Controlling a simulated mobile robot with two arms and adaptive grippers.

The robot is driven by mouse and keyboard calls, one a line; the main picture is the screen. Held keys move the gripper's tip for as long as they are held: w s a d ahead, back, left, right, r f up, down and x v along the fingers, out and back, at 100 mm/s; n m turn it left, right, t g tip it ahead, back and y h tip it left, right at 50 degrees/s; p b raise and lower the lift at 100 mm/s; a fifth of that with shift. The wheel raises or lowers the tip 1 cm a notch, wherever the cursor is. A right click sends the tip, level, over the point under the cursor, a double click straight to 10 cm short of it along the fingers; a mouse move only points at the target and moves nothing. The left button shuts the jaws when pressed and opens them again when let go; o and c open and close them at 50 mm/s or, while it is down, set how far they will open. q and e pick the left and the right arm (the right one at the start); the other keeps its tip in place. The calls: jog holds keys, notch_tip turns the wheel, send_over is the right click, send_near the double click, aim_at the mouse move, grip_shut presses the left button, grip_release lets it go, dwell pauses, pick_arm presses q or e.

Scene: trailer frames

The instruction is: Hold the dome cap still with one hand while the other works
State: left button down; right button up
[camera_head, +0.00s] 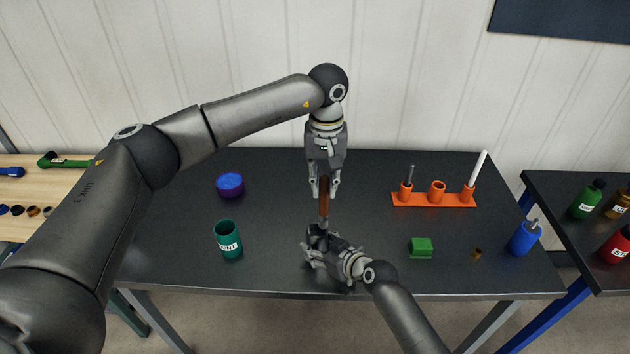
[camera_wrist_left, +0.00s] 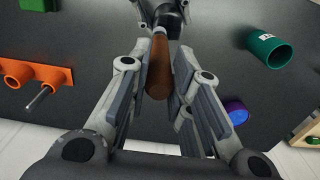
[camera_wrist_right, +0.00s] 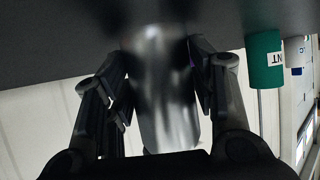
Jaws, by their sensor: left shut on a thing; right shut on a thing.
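A brown wooden handle (camera_head: 324,205) stands roughly upright in the middle of the table, between my two grippers. My left gripper (camera_head: 324,190) points down from above and is shut on its upper part. In the left wrist view the handle (camera_wrist_left: 159,70) lies between the fingers and runs toward my right gripper. My right gripper (camera_head: 312,250) is low over the table below the handle. In the right wrist view it is shut on a blurred, shiny grey rounded piece (camera_wrist_right: 165,100), which may be the dome cap.
An orange holder (camera_head: 435,200) with upright rods stands at the right. A green block (camera_head: 421,247), a small brown piece (camera_head: 476,253) and a blue bottle (camera_head: 524,238) are at the front right. A teal cup (camera_head: 229,240) and a blue-purple round container (camera_head: 230,185) are at the left.

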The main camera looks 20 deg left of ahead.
jog(key=shift+a, duration=0.1)
pick_arm(q)
jog(key=s+a+r, duration=0.2)
jog(key=s+r, duration=0.1)
jog(key=r, duration=0.5)
jog(key=shift+a, duration=0.25)
dwell(2.0)
dwell(0.4)
pick_arm(e)
jog(key=o, duration=0.8)
jog(key=shift+o, duration=0.2)
